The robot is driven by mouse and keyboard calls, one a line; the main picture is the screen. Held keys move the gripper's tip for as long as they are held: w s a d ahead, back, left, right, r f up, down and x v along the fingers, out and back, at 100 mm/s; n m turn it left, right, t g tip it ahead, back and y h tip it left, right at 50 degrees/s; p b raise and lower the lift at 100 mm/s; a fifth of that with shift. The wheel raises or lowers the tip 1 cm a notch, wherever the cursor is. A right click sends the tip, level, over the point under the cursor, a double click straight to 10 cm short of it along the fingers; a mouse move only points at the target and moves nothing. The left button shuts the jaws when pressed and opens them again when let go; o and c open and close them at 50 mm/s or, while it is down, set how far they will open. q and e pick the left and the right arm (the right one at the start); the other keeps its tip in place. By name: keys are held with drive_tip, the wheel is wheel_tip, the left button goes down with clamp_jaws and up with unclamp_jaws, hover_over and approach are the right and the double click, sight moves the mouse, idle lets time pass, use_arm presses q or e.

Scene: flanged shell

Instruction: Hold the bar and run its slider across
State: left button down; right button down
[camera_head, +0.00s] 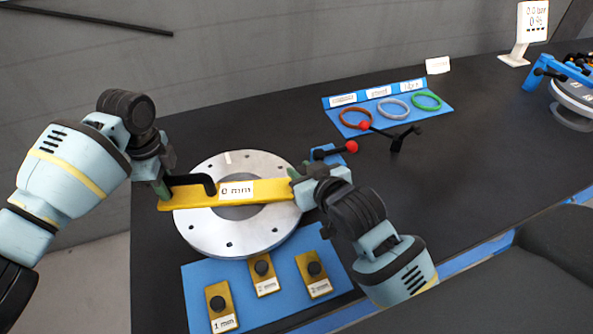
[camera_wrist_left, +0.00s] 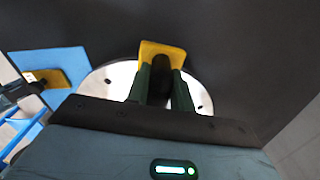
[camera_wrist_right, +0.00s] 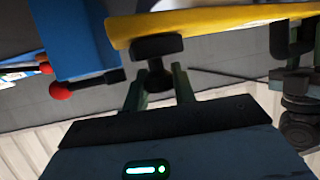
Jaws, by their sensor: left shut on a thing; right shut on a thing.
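The yellow bar (camera_head: 270,191), labelled "0 mm", lies across the top of the metal flange ring (camera_head: 205,228). My left gripper (camera_head: 162,189) is at its left end, shut on the black handle (camera_head: 196,181). The handle also shows between the fingers in the left wrist view (camera_wrist_left: 160,80). My right gripper (camera_head: 298,180) is at the bar's right end. In the right wrist view its fingers are shut on the black knob of the slider (camera_wrist_right: 158,46), which sits against the edge of the yellow bar (camera_wrist_right: 220,22). The slider is mostly hidden in the head view.
A blue mat (camera_head: 198,277) in front holds three yellow gauge blocks with black knobs. Behind are a blue board (camera_head: 345,126) with coloured rings, and red-tipped black levers (camera_head: 345,148). A display stand (camera_head: 520,48) is at the far right. The black table is clear at right.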

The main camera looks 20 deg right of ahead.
use_arm(q)
drive_tip(key=shift+f, duration=0.1)
use_arm(e)
drive_tip(key=c, duration=1.1)
unclamp_jaws()
drive_tip(key=v, duration=1.2)
drive_tip(key=shift+f, duration=0.1)
use_arm(q)
drive_tip(key=c, duration=1.1)
unclamp_jaws()
drive_tip(key=shift+c, duration=0.2)
use_arm(e)
drive_tip(key=shift+w, duration=0.1)
